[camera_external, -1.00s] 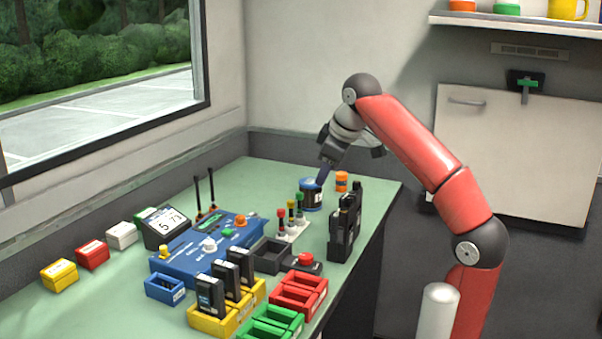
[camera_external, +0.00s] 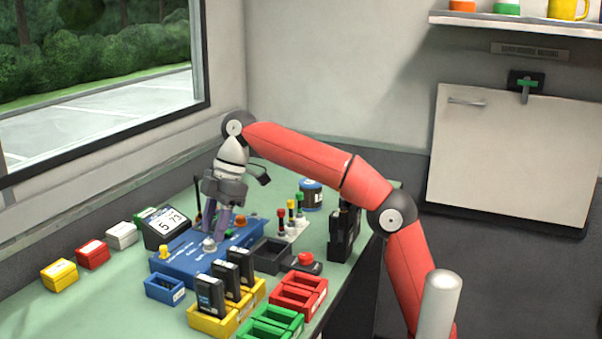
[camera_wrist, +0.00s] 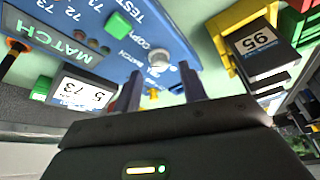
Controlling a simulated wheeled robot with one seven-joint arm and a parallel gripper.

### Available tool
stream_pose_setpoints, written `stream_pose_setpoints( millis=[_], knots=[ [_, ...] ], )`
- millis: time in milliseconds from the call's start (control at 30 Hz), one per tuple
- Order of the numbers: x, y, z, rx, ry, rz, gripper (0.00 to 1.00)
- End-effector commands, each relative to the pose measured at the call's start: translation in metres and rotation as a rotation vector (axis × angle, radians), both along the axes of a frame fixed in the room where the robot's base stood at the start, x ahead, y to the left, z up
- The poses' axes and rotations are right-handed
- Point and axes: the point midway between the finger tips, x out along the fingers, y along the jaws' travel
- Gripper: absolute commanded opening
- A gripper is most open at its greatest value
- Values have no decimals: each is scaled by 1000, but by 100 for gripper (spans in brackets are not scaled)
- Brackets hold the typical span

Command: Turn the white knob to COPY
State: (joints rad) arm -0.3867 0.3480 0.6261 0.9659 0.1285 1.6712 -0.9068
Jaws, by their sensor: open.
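The white knob (camera_external: 209,244) sits on top of the blue box (camera_external: 185,262) on the green table. In the wrist view the white knob (camera_wrist: 158,57) is close to the printed word COPY, with other small labels around it; I cannot tell exactly which mark it points to. My gripper (camera_external: 219,233) points down over the blue box, its fingers just above or beside the knob and partly hiding the box behind them. In the wrist view my gripper (camera_wrist: 160,76) has its two fingers apart, with the knob showing between and beyond their tips. It holds nothing.
A display (camera_external: 166,227) reading 5 73 stands behind the box. Black modules in a yellow tray (camera_external: 205,322) stand close in front. Colored levers (camera_external: 291,217) are to the right.

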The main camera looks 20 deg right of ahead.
Motion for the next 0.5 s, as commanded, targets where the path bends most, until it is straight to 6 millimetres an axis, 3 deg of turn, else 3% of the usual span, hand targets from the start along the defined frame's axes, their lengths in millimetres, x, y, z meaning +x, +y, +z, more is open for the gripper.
stream_pose_setpoints(
  millis=[200,500],
  knots=[
    [-3,7,-19,1,-1,-2,42],
    [-3,8,-20,0,-1,-2,41]
  ],
)
